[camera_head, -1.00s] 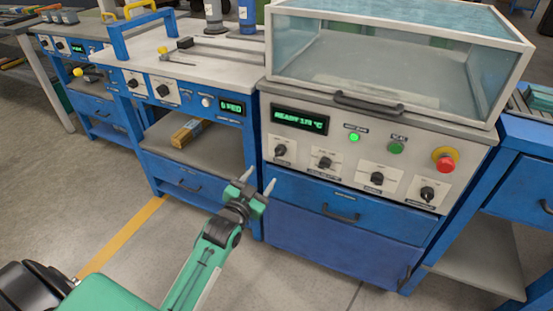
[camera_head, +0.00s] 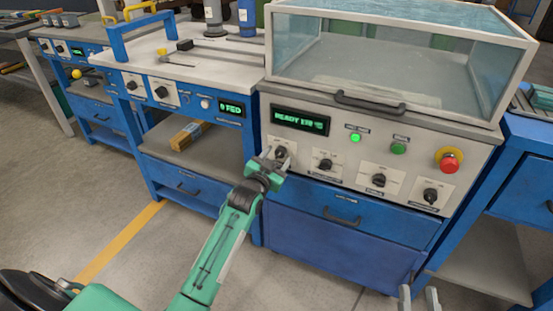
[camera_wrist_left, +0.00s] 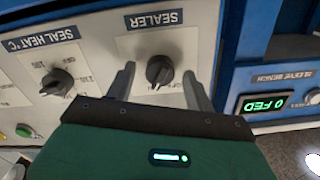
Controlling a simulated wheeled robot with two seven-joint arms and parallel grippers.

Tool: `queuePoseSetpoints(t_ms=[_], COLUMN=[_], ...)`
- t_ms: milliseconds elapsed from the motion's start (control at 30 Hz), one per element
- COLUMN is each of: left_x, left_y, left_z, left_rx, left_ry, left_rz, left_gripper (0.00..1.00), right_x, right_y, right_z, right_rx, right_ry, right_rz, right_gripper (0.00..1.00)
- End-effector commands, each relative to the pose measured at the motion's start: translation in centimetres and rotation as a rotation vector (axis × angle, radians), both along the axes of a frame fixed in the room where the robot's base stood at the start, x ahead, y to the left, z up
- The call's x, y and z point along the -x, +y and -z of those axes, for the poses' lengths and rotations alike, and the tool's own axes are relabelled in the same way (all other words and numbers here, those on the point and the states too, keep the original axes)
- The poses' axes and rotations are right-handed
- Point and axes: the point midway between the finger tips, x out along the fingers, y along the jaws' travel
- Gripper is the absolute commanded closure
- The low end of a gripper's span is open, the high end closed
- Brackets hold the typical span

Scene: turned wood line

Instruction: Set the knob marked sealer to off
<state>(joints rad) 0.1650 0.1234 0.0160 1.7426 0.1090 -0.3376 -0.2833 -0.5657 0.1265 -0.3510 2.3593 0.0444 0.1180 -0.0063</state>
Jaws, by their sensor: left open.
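The sealer knob (camera_wrist_left: 159,71) is a black knob on a pale plate labelled SEALER, upside down in the left wrist view. In the head view it is the leftmost knob on the machine front (camera_head: 281,152), partly hidden by my left gripper (camera_head: 272,160). My left gripper is open, with one finger on each side of the knob (camera_wrist_left: 158,78); I cannot tell whether either touches it. The knob's exact setting is too small to read. My right gripper (camera_head: 418,298) shows only its two separated fingers at the bottom edge of the head view.
The seal heat knob (camera_wrist_left: 57,81) is beside the sealer knob. Other knobs (camera_head: 378,180), a green display (camera_head: 300,121) and a red emergency button (camera_head: 449,159) share the panel. A clear hood (camera_head: 400,58) stands above, and a blue drawer (camera_head: 345,210) below.

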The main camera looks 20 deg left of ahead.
Motion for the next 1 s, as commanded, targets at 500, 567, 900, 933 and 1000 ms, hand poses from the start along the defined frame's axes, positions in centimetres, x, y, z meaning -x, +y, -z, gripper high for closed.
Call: queuePoseSetpoints(t_ms=[500,567,900,933,1000], left_x=[0.0,0.0,0.0,0.0,0.0], left_y=[0.0,0.0,0.0,0.0,0.0], left_z=[0.0,0.0,-0.2,-0.3,-0.2], left_rx=[0.003,0.007,0.098,0.112,0.148], left_ry=[0.0,0.0,0.002,0.002,0.003], left_rz=[0.0,0.0,-0.001,-0.001,0.0], left_gripper=[0.91,0.91,0.91,0.91,0.91], right_x=[0.0,-0.1,1.7,2.1,3.3], right_y=[0.0,0.0,1.8,2.0,2.5], right_z=[0.0,0.0,6.0,6.9,8.9], right_rx=[0.001,0.004,0.077,0.088,0.115], right_ry=[0.004,0.009,0.327,0.37,0.48], right_rz=[0.0,-0.001,-0.062,-0.072,-0.096], right_gripper=[0.64,0.64,0.64,0.64,0.64])
